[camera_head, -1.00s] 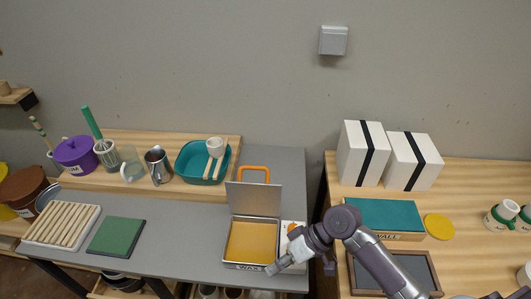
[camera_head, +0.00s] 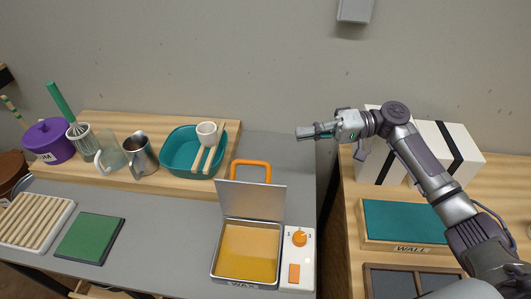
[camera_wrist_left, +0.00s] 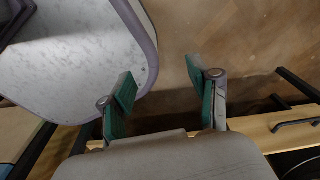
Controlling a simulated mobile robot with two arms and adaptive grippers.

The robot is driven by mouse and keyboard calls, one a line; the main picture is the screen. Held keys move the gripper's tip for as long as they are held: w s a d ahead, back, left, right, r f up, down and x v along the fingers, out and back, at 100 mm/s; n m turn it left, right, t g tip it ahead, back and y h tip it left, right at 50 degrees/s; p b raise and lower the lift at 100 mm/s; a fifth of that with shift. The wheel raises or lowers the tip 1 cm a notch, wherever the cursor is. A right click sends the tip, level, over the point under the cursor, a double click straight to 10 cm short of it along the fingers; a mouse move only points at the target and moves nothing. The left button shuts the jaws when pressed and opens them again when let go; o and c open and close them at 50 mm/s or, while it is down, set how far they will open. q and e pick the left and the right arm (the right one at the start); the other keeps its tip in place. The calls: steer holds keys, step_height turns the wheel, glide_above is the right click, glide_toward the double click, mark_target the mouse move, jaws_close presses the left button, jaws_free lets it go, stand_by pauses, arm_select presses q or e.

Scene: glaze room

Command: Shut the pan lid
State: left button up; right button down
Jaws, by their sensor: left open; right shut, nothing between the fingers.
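The wax pan (camera_head: 216,262) is a shallow metal box with amber wax inside, near the front of the grey bench. Its grey lid (camera_head: 250,201) is open, standing up and leaning back from the rear edge, with an orange handle (camera_head: 252,163) at its top. My right gripper (camera_head: 299,133) is shut and empty. It shows above and to the right of the handle, apart from the lid. My left gripper (camera_wrist_left: 160,76) is open and empty in the left wrist view, over the floor; it is out of the head view.
A panel with an orange knob (camera_head: 299,238) adjoins the pan's right side. A teal basin (camera_head: 177,172) and a metal pitcher (camera_head: 143,160) stand on a wooden board behind left. A green slab (camera_head: 90,238) lies left. White boxes (camera_head: 445,145) stand on the right table.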

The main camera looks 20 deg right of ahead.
arm_select(q)
step_height(320, 180, up, 6)
steer(key=p, duration=0.6)
steer(key=shift+s+p, duration=0.15)
steer(key=shift+p, duration=0.15)
arm_select(e)
steer(key=s+a+f, duration=0.1)
steer(key=s+a, duration=0.1)
steer(key=a, duration=0.9)
steer(key=shift+a+f, duration=0.1)
arm_select(q)
steer(key=shift+s+f, duration=0.1)
